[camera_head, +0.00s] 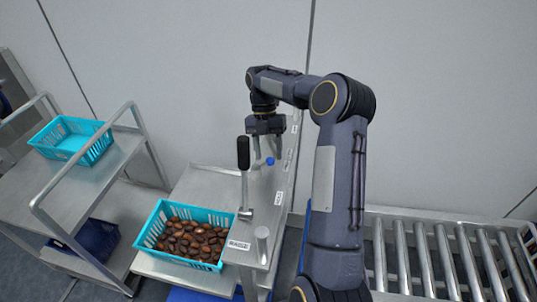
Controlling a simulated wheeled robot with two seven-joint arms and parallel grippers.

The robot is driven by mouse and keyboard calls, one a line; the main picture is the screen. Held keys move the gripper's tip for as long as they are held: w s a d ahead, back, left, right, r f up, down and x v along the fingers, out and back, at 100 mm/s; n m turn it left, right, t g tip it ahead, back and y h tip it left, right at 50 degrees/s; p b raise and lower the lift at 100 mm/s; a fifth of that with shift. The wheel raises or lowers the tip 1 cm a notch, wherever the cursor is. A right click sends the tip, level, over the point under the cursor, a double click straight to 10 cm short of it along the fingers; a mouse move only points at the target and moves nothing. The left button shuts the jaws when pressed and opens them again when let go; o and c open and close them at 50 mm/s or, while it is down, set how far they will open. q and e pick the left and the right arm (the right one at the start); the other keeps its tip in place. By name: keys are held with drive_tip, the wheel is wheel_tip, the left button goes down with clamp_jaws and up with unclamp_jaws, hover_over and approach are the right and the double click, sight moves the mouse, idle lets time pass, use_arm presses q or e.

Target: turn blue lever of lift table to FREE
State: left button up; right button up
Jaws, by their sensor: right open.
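The lift table's metal post panel (262,205) stands upright in the middle. A small blue knob (270,161) shows on it, seemingly the end of the blue lever; the rest of that lever is hidden or too small to tell. My right gripper (268,157) points down with its fingers apart, around or just above the blue knob; I cannot tell whether they touch it. A lever with a black handle (244,153) stands upright just left of the gripper. A label (239,245) reading RAISE is at the near end; the farther labels are too small to read surely. My left gripper is out of view.
A turquoise crate of dates (148,232) sits on the lift table (195,187). A metal cart (40,205) at left holds an empty turquoise crate (72,140) and a dark blue crate (97,238) below. A roller conveyor (440,262) lies at right. A wall stands behind.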

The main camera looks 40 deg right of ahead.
drive_tip(key=v, duration=0.6)
drive_tip(key=shift+r, duration=0.2)
drive_tip(key=shift+w, duration=0.1)
